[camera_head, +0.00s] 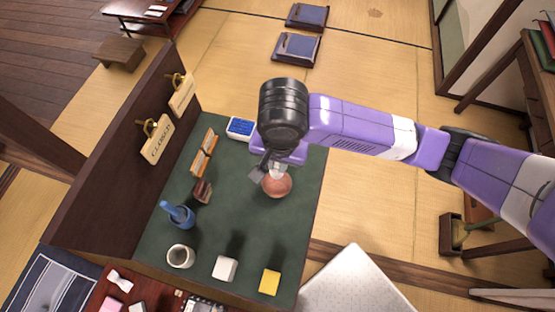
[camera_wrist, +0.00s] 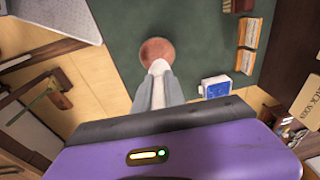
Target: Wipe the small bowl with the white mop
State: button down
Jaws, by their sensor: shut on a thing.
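The small bowl (camera_head: 279,187) is reddish-brown and round, on the dark green table top. In the wrist view the bowl (camera_wrist: 156,48) lies just beyond my fingertips. My gripper (camera_head: 266,172) points down over the bowl's upper left side. It is shut on the white mop (camera_head: 277,169), which shows as a pale piece between the fingers. In the wrist view my gripper (camera_wrist: 158,82) holds the mop (camera_wrist: 158,67), whose end overlaps the bowl's near rim. I cannot tell whether it touches the bowl. Part of the bowl is hidden behind the mop and gripper.
On the green table (camera_head: 225,225) stand a blue vessel (camera_head: 178,213), a pale cup (camera_head: 181,256), a white block (camera_head: 225,268) and a yellow block (camera_head: 270,281). A blue-and-white box (camera_head: 240,128) is near the far edge. A dark partition (camera_head: 115,165) borders the left.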

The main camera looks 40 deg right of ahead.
aim_at(277, 178)
jog(key=shift+f+b, duration=3.05)
jog(key=shift+f, duration=0.95)
jog(key=shift+f+b, duration=0.55)
jog(key=shift+f, duration=0.15)
jog(key=n+b, duration=0.1)
jog(key=n, duration=0.2)
jog(key=shift+w+f+n, duration=0.1)
jog(key=shift+n, duration=0.2)
jog(key=n+b, duration=0.1)
jog(key=n, duration=0.2)
jog(key=shift+a+y, duration=0.1)
jog(key=shift+y, duration=0.3)
